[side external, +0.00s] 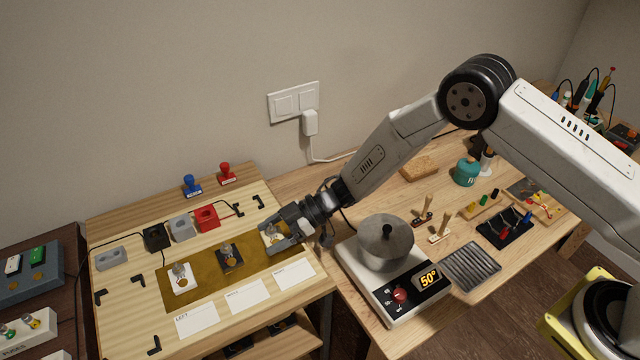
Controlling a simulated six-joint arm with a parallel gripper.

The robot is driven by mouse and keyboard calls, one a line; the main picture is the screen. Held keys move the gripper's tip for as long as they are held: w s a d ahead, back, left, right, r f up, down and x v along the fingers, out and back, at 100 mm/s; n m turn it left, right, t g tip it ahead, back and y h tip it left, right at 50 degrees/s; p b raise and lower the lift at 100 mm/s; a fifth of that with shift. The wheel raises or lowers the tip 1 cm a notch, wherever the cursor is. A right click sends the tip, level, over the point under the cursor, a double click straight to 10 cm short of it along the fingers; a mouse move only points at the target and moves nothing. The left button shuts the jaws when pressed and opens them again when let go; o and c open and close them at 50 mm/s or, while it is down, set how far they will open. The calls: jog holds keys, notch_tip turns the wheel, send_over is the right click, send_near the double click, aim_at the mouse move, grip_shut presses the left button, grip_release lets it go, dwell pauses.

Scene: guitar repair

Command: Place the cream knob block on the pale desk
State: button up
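Three small square knob blocks sit in a row on a brown mat (205,286). The left one is a white block (181,286), the middle one a black block (230,265), and the right one the cream knob block (268,238). The mat lies on a pale wooden desk (130,318). My gripper (279,241) is low over the mat's right end, with its fingers at the cream knob block and partly covering it. I cannot tell whether the fingers are closed on it or whether it is lifted.
Grey, black and red sockets (206,217) stand behind the mat, with two stamps (225,175) farther back. White cards (197,319) lie in front. A hot plate (395,300) with a pot (386,243) stands close right of my gripper. The desk's front-left is mostly clear.

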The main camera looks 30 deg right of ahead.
aim_at(273, 234)
jog(key=shift+o, duration=1.2)
jog(key=shift+d, duration=0.1)
jog(key=shift+v, duration=2.35)
